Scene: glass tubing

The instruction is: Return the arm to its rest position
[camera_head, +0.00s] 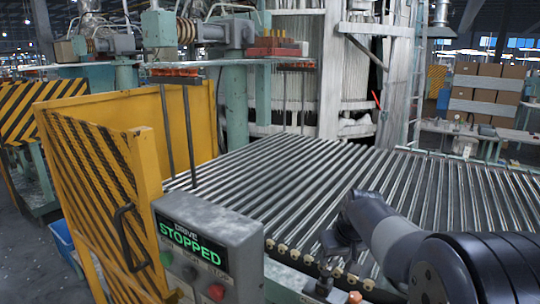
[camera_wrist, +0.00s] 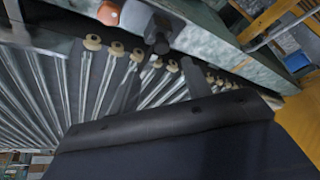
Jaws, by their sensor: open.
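My arm comes in from the lower right in the head view, and my gripper (camera_head: 338,246) hangs over the near edge of the roller bed. In the wrist view the two dark fingers of my gripper (camera_wrist: 160,85) stand apart with nothing seen between them. A black lever or knob (camera_wrist: 160,32) on the grey machine edge lies just beyond the fingertips, apart from them as far as I can tell. It also shows in the head view (camera_head: 323,288), below my gripper. An orange knob (camera_wrist: 108,13) is beside it.
A grey control box (camera_head: 208,250) reads "DRIVE STOPPED" and has several buttons. A yellow striped gate (camera_head: 95,180) stands at left. Upright rods and machinery stand behind. Cartons (camera_head: 490,90) are stacked at the far right.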

